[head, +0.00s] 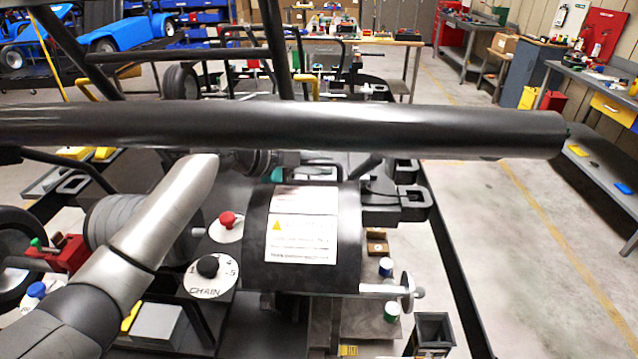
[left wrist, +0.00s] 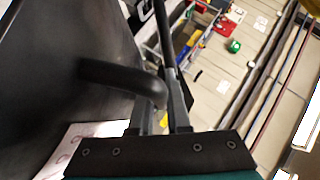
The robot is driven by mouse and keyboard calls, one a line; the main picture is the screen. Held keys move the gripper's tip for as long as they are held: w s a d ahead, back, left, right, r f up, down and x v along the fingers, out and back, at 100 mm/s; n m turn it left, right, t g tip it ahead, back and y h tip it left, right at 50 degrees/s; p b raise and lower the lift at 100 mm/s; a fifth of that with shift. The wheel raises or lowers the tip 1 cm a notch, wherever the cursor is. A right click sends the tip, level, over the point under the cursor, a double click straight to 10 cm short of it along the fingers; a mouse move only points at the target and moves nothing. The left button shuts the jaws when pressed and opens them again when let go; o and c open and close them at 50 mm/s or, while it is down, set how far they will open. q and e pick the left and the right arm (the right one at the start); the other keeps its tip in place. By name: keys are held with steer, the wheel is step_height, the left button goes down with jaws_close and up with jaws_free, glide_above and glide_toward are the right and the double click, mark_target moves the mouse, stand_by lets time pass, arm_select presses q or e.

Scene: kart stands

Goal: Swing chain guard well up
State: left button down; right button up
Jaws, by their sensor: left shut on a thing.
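The chain guard (head: 257,262) is a dark curved cover with a white warning label, in the middle of the head view. It sits low over the machinery. My left arm comes in from the lower left, and my left gripper (head: 303,170) is at the guard's upper edge, partly hidden behind a thick black tube. In the left wrist view my left gripper's fingers (left wrist: 162,112) are shut on the guard's black bar handle (left wrist: 120,78). The guard's dark face also shows there (left wrist: 60,65). My right gripper is not in view.
The thick black tube (head: 400,132) crosses the head view just above the guard. A dial marked CHAIN (head: 208,277) and a red knob (head: 228,219) stand left of the guard. A silver rod with a disc (head: 407,291) sticks out at right. Open floor (head: 500,240) lies right.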

arm_select(q)
steer(key=shift+w+r+b, duration=0.1)
steer(key=shift+w+b, duration=0.4)
steer(key=shift+w, duration=0.2)
steer(key=c, duration=1.2)
jaws_free()
steer(key=shift+o, duration=0.2)
steer(key=b+v, duration=0.1)
steer(key=v, duration=1.4)
steer(key=shift+a, duration=0.1)
